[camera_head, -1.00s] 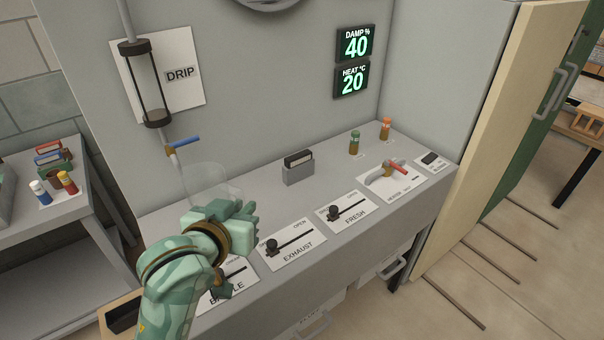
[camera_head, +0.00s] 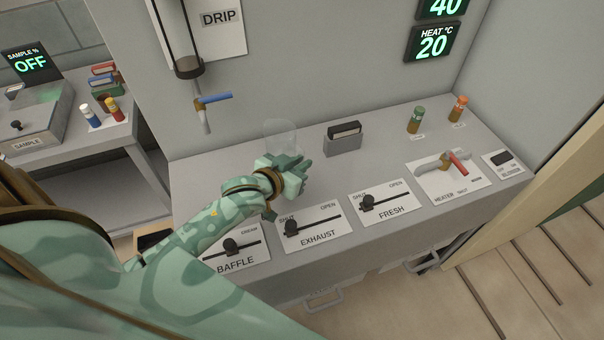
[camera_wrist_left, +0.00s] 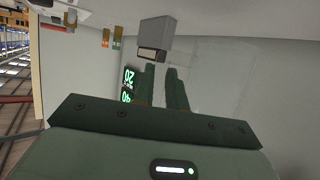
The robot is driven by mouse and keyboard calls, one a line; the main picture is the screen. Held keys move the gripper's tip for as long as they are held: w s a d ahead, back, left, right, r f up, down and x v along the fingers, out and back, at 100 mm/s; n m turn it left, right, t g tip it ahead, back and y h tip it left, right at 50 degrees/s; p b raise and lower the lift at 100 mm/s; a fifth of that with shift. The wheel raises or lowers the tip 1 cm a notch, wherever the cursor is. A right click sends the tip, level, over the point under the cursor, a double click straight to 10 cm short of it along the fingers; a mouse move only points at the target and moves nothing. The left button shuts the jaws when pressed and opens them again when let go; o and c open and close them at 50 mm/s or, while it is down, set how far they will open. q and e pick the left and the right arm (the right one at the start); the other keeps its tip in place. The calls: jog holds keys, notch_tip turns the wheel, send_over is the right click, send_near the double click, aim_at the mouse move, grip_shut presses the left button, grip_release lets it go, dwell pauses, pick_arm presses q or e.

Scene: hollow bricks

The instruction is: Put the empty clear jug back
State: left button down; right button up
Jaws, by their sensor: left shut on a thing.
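The clear jug (camera_head: 281,131) is see-through and looks empty. It is upright at the back of the grey bench, right of the drip tap and left of the small grey card holder. My left gripper (camera_head: 290,168) is shut on the jug and hides its lower part, so I cannot tell whether it touches the bench. In the left wrist view the two dark fingers (camera_wrist_left: 161,88) reach forward, and the jug is too clear to outline well. My right gripper is not in view.
The drip tap (camera_head: 212,100) with a blue lever hangs left of the jug. The card holder (camera_head: 343,142) stands close on the right. Sliders labelled baffle, exhaust and fresh (camera_head: 380,200) line the front. Two capped bottles (camera_head: 416,121) stand further right.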

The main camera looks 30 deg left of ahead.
pick_arm(q)
jog(key=shift+w+a+f+b, duration=0.15)
jog(key=shift+w+f, duration=0.3)
jog(key=shift+f, duration=0.1)
jog(key=shift+w+a+f+b, duration=0.1)
jog(key=shift+w+f+b, duration=0.05)
jog(key=shift+w+f, duration=0.35)
notch_tip(320, 180, down, 3)
jog(key=shift+s+f+b, duration=0.15)
jog(key=shift+b, duration=0.5)
jog(key=c, duration=1.4)
grip_release()
